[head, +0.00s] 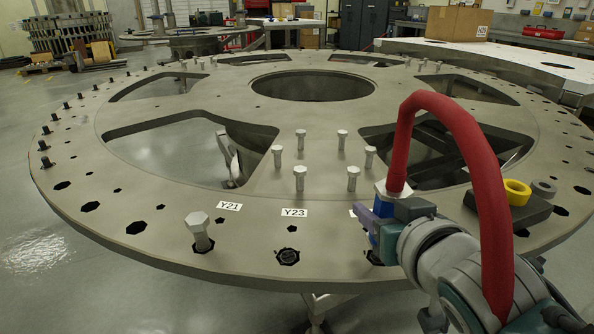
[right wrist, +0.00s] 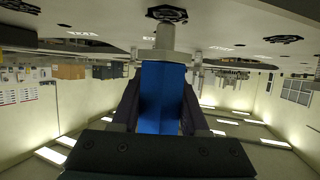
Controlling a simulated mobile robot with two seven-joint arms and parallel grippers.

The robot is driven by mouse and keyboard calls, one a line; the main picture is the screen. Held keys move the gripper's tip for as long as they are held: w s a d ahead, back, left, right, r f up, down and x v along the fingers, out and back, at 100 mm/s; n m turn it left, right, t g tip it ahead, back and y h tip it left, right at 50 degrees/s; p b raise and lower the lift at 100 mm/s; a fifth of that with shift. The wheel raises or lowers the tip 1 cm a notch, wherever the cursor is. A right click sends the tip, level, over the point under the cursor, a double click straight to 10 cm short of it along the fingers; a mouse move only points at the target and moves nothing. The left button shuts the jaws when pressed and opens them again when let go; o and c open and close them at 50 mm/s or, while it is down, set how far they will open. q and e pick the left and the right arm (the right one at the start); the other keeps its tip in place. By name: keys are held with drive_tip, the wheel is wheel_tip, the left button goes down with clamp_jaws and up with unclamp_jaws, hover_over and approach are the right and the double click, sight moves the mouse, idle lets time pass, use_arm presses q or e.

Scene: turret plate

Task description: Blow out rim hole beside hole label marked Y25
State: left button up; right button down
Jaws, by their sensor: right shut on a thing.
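The turret plate (head: 262,192) is a large grey disc with a row of rim holes and white labels. Labels Y21 (head: 230,206) and Y23 (head: 294,212) are readable. A third label (head: 353,212) is mostly hidden by my right gripper, its text unreadable. My right gripper (head: 384,212) is shut on a blue air blower (right wrist: 160,95) with a red hose (head: 440,105). In the right wrist view the blower's grey nozzle (right wrist: 165,38) points at a dark rim hole (right wrist: 166,13); I cannot tell whether it touches. A rim hole (head: 373,258) shows partly below the gripper. My left gripper is not in view.
A bolt (head: 199,228) stands upright in the rim near Y21. Several bolts (head: 300,172) stand on the plate's inner part. Large windows open through the plate.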

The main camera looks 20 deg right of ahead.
sight(393, 170)
drive_tip(key=shift+f+b, duration=0.35)
drive_tip(key=shift+f, duration=0.05)
drive_tip(key=shift+f, duration=0.2)
idle(1.0)
drive_tip(key=shift+s+f, duration=0.1)
idle(0.5)
wheel_tip(393, 170, up, 5)
drive_tip(key=p, duration=0.4)
drive_tip(key=shift+f, duration=0.2)
wheel_tip(393, 170, up, 4)
drive_tip(key=p, duration=0.4)
